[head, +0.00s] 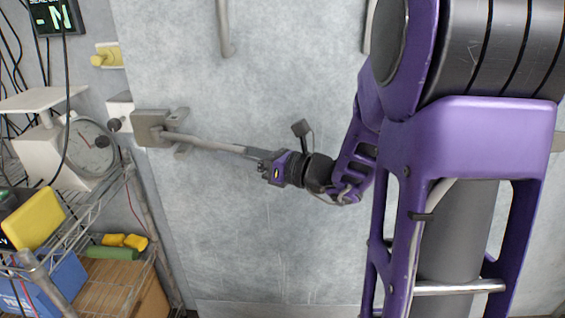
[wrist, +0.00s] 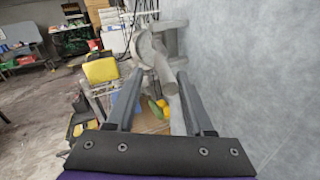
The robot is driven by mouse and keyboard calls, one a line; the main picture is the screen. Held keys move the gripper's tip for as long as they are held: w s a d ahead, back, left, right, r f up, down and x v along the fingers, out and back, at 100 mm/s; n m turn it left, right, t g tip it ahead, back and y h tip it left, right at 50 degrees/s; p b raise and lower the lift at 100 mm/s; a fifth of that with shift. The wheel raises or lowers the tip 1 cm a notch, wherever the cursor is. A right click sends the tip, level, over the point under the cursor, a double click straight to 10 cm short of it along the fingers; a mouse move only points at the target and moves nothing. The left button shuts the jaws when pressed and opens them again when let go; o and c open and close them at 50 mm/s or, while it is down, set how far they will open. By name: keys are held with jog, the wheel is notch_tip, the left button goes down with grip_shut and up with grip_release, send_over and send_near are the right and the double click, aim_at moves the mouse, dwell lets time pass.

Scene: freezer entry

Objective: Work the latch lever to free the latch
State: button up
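The latch lever (head: 205,143) is a grey bar reaching right and slightly down from the latch body (head: 150,128) on the pale freezer door. My gripper (head: 255,155) is at the lever's free right end, roughly in line with it. In the wrist view the two dark fingers (wrist: 160,77) stand apart. The rounded end of the lever (wrist: 165,76) shows between their tips, nearer the right finger. Whether a finger touches it cannot be told. The latch body (wrist: 152,45) shows beyond it, partly hidden by the lever.
A wire shelf (head: 90,215) with a dial scale (head: 92,147), a yellow bin (head: 33,218) and boxes stands left of the door (head: 280,230). A vertical grey handle (head: 224,30) is above on the door. The door face below the lever is clear.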

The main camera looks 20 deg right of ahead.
jog(key=v, duration=1.3)
jog(key=shift+s+d, duration=0.3)
jog(key=shift+a, duration=0.1)
